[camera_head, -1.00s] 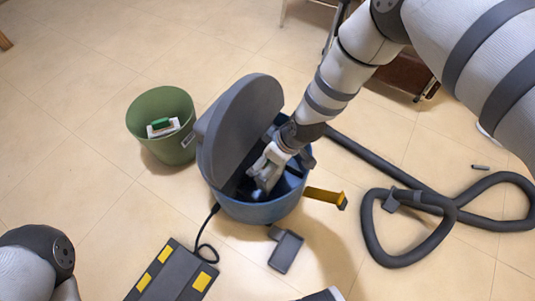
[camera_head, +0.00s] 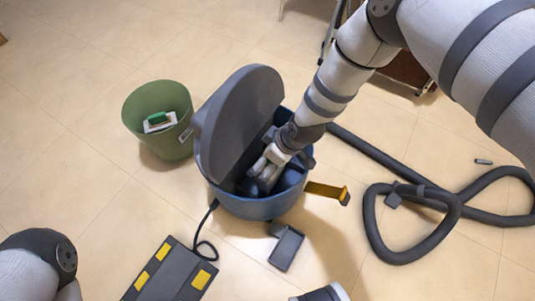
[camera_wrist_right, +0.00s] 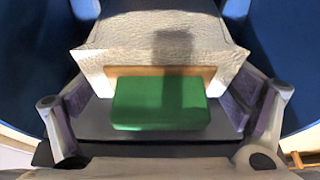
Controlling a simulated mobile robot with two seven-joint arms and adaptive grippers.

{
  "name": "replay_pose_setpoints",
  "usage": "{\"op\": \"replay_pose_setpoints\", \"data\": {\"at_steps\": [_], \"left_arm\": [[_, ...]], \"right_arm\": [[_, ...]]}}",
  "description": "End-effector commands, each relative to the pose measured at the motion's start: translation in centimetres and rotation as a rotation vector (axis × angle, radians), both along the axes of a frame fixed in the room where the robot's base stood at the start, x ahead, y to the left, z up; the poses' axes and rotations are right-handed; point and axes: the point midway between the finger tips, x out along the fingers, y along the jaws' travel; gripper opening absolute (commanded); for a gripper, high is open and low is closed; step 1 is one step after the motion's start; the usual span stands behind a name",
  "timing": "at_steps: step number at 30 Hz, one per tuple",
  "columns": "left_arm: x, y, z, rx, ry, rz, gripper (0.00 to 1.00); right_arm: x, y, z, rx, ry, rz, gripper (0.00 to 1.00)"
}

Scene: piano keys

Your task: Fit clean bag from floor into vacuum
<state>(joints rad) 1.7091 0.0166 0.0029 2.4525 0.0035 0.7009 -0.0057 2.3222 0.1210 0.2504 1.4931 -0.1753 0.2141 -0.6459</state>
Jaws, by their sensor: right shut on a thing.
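The vacuum (camera_head: 262,209) is a blue round tub on the floor with its grey lid (camera_head: 236,120) swung up on the left. My right gripper (camera_head: 263,172) reaches down into the open tub. In the right wrist view its fingers are shut on a whitish bag (camera_wrist_right: 160,38) with a tan collar and a green tab (camera_wrist_right: 160,105). Blue tub walls show on both sides of the bag. Whether the collar is seated is hidden. The head view hides most of the bag behind the gripper. Only part of my left arm shows at lower left; its gripper is out of view.
A green bin (camera_head: 158,140) left of the vacuum holds a white item with a green tab (camera_head: 158,121). A grey hose (camera_head: 407,255) coils at right. A dark yellow-marked pad (camera_head: 171,275) and a grey tray (camera_head: 286,249) lie in front.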

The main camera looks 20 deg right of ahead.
Motion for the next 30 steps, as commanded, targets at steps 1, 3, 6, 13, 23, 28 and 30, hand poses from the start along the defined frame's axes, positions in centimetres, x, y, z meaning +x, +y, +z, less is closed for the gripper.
{"op": "replay_pose_setpoints", "data": {"at_steps": [1,3,6,13,23,28,30], "left_arm": [[-0.1,0.0,-0.1,0.0,0.003,0.0,0.36],[-0.1,0.0,-0.2,0.0,0.005,0.0,0.36],[-0.2,0.0,-0.3,0.0,0.009,-0.001,0.36],[-0.3,0.0,-0.6,-0.001,0.017,-0.002,0.36],[-0.5,0.1,-0.9,-0.001,0.027,-0.003,0.36],[-0.5,0.1,-0.8,-0.001,0.026,-0.003,0.36],[-0.5,0.1,-0.8,-0.001,0.026,-0.003,0.36]], "right_arm": [[0.0,0.0,-0.3,0.0,0.0,0.0,0.46],[0.0,0.0,-0.5,0.0,0.0,0.0,0.46],[0.0,0.0,-0.8,0.0,0.0,0.0,0.46],[0.0,0.0,-1.5,0.0,0.0,0.0,0.46],[0.0,0.0,-2.3,0.001,-0.001,0.0,0.46],[0.0,0.0,-2.2,0.0,-0.001,0.0,0.99],[0.0,0.0,-2.2,0.0,-0.001,0.0,1.0]]}}
